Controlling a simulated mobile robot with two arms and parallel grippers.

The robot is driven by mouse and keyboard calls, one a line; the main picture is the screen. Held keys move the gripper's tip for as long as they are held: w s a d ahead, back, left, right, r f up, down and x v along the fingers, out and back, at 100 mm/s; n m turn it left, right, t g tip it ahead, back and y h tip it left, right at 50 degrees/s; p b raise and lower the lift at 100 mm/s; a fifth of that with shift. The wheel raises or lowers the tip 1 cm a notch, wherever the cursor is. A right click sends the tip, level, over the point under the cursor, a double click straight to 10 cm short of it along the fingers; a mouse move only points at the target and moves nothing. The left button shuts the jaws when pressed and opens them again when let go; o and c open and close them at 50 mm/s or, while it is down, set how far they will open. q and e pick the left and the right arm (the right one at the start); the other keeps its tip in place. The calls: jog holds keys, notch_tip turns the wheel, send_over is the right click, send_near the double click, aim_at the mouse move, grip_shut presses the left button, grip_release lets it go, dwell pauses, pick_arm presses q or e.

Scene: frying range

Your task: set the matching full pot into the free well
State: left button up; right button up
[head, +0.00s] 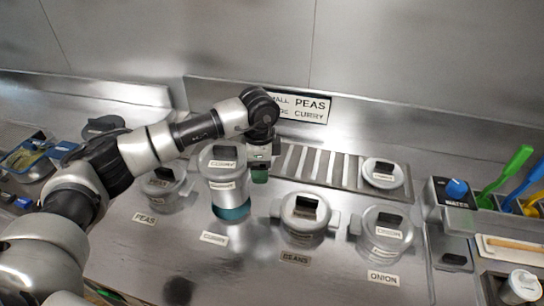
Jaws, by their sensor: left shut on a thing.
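The sign (303,106) on the back wall reads PEAS on its upper line and CURRY below; my arm covers part of it. My left gripper (259,166) is shut at the right side of the tall curry pot (222,172), apparently on its handle; the fingertips are partly hidden. This pot is steel with a lid, a CURRY label and a teal lower band. I cannot tell whether its base touches the counter. The peas pot (163,191), beans pot (304,216) and onion pot (385,235) stand lidded on the counter. My right gripper is out of view.
Behind the pots a recessed rail has a slatted section (312,165) and, at its right, a small lidded pot (383,174) with an unreadable label. A box with a blue knob (456,189) and green- and blue-handled tools stand at the right. A blue-edged tray (33,158) lies far left.

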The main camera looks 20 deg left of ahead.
aim_at(262, 203)
pick_arm(q)
jog(key=shift+s+f, duration=0.1)
jog(key=shift+f+b, duration=0.15)
jog(key=shift+b, duration=0.2)
jog(key=shift+f+b, duration=3.4)
jog(key=shift+f, duration=1.85)
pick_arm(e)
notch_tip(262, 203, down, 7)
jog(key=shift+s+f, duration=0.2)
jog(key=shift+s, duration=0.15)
pick_arm(q)
jog(key=shift+f, duration=0.4)
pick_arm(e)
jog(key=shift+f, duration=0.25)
